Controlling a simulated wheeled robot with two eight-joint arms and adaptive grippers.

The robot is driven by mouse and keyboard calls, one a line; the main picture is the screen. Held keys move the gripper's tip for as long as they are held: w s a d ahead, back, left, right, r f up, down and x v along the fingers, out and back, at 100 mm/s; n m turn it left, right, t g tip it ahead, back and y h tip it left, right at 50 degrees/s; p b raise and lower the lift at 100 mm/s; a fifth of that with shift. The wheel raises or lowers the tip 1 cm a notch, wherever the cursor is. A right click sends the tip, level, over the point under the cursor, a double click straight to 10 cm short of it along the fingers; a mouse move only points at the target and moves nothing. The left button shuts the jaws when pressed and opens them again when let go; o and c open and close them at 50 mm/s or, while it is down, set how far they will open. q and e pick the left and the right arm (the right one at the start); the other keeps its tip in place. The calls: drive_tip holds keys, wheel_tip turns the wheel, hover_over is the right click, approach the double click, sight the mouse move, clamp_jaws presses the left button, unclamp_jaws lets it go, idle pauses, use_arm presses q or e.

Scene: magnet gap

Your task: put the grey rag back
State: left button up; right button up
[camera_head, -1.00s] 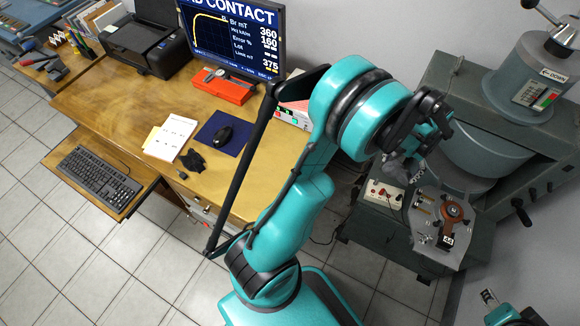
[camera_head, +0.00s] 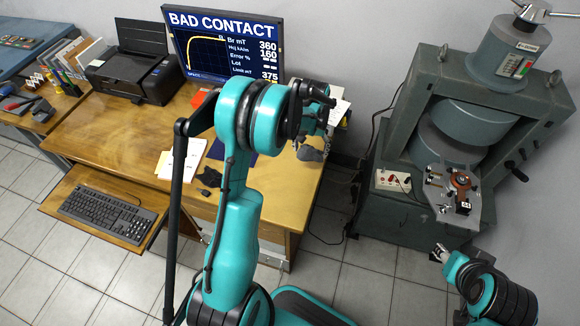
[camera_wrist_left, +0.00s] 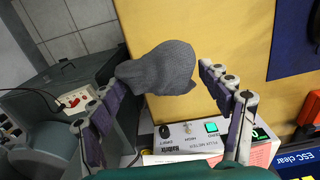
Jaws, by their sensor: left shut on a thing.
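The grey rag (camera_wrist_left: 160,68) hangs bunched at the fingertips of my left gripper (camera_wrist_left: 165,85) in the left wrist view, with the yellow desk top behind it. In the head view my left gripper (camera_head: 312,122) is over the right end of the desk, and the rag (camera_head: 310,152) shows as a small grey lump below it. Whether the rag touches the desk cannot be told. My right gripper (camera_head: 440,253) is at the lower right, below the magnet machine's front plate; its jaw state is unclear.
The wooden desk (camera_head: 112,130) carries a monitor (camera_head: 225,45), a printer (camera_head: 135,65), papers and a black crumpled item (camera_head: 208,178). The flux meter (camera_wrist_left: 188,138) is close below the rag in the wrist view. The magnet machine (camera_head: 400,140) stands at right, beyond a floor gap.

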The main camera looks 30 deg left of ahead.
use_arm(q)
drive_tip(key=b, duration=0.2)
hover_over(294, 169)
wheel_tip(294, 169, down, 4)
drive_tip(key=shift+a+r, duration=0.1)
drive_tip(key=shift+r, duration=0.05)
wheel_tip(294, 169, down, 4)
drive_tip(key=shift+b, duration=0.6)
drive_tip(key=shift+r, duration=0.1)
drive_tip(key=shift+f, duration=0.2)
drive_tip(key=o, duration=1.1)
drive_tip(key=shift+o, duration=0.2)
drive_tip(key=shift+r, duration=0.1)
